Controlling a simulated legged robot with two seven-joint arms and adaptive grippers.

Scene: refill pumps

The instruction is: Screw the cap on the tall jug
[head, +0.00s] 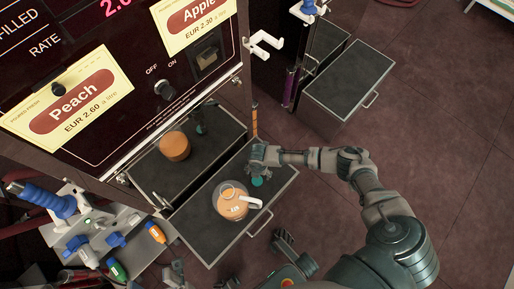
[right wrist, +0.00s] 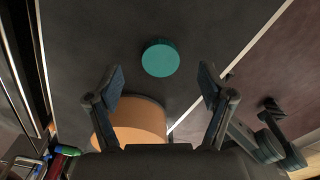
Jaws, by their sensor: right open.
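A teal round cap (right wrist: 160,58) lies on a dark tray surface, top face up. It also shows in the head view (head: 257,181), just below my right gripper (head: 258,158). In the right wrist view my right gripper (right wrist: 162,82) is open, its fingers apart and empty, with the cap ahead between their lines. A clear jug with orange contents and a pale handle (head: 230,204) stands on the front tray, left of the cap. An orange round body (right wrist: 140,120) shows under the left finger; I cannot tell which vessel it is.
An orange-brown round vessel (head: 174,147) stands in the machine's bay behind the front tray (head: 197,238). The machine panel (head: 165,88) rises at upper left. A side ledge with a blue-handled tool (head: 58,203) is at left. Another tray (head: 348,80) is at upper right.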

